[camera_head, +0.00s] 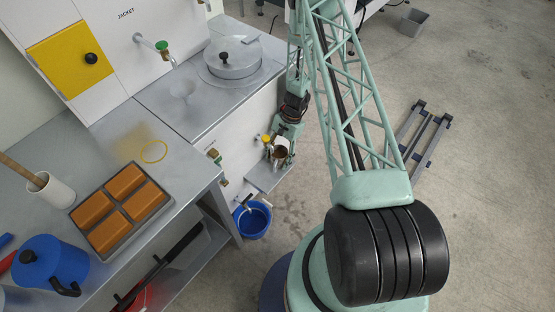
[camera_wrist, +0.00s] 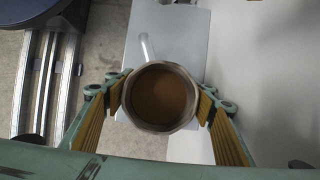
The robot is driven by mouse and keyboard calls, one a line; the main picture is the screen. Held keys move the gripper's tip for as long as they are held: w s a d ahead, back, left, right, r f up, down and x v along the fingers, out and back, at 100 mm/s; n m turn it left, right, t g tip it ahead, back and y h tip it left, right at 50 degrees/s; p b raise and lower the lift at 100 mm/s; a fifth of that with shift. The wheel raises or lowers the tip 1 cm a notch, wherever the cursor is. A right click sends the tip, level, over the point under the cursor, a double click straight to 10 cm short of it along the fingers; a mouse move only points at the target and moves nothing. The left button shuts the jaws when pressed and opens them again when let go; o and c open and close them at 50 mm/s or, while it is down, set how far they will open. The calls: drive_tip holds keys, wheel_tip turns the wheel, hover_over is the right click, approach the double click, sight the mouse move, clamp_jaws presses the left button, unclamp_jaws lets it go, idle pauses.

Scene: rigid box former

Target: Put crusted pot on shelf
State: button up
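The crusted pot (camera_head: 279,153) is a small round pot with a brown-coated inside and a pale handle. In the wrist view the pot (camera_wrist: 160,97) sits between the yellow-padded fingers of my gripper (camera_wrist: 161,105), which press against it from both sides. In the head view my gripper (camera_head: 282,147) is low beside the white machine. The pot is upright over a small grey shelf (camera_head: 266,180) on the machine's side; the shelf's pale plate (camera_wrist: 180,30) also shows under the pot in the wrist view. I cannot tell whether the pot's base touches it.
A blue bucket (camera_head: 252,222) stands on the floor below the shelf. Taps and valves stick out of the machine's side close to the pot. The metal bench on the left holds a tray of orange blocks (camera_head: 118,208) and a blue kettle (camera_head: 48,265). Floor on the right is mostly free.

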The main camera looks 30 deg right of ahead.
sight(281, 147)
drive_tip(key=shift+r, duration=0.15)
drive_tip(key=shift+p+v, duration=0.6)
drive_tip(key=shift+v, duration=3.15)
